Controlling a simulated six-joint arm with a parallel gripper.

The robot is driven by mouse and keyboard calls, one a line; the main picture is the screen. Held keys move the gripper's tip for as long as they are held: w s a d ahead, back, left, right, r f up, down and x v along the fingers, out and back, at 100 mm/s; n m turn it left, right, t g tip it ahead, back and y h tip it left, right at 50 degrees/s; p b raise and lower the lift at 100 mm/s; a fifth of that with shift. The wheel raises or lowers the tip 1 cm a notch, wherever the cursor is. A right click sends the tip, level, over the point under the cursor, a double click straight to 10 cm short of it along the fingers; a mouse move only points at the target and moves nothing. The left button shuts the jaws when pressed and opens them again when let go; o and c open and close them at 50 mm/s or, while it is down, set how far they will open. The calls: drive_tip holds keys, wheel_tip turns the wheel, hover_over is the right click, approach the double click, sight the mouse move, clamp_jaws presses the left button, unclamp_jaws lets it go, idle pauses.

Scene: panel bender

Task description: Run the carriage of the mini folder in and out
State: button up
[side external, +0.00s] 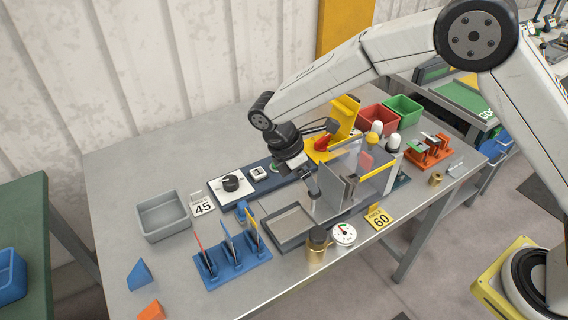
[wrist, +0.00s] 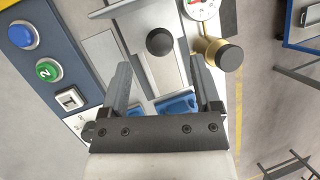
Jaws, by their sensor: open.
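The mini folder (side external: 372,178) stands on the metal table, with grey upright plates, a yellow bar and white-capped posts. My gripper (side external: 313,190) is over its front left part, pointing down. In the wrist view my gripper (wrist: 160,66) is open, its two dark fingers apart. A round black knob (wrist: 160,42) shows between and just beyond the fingertips, above a grey plate that looks like the carriage (wrist: 160,72). I cannot tell whether a finger touches the knob. In the side view the knob is not clearly seen.
A blue control panel with a green button (wrist: 48,70) and blue button (wrist: 23,35) runs alongside. A brass cylinder (side external: 318,247) and gauge (side external: 343,234) stand close to my gripper.

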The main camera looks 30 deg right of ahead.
sight(317, 197)
drive_tip(key=shift+x, duration=3.7)
clamp_jaws()
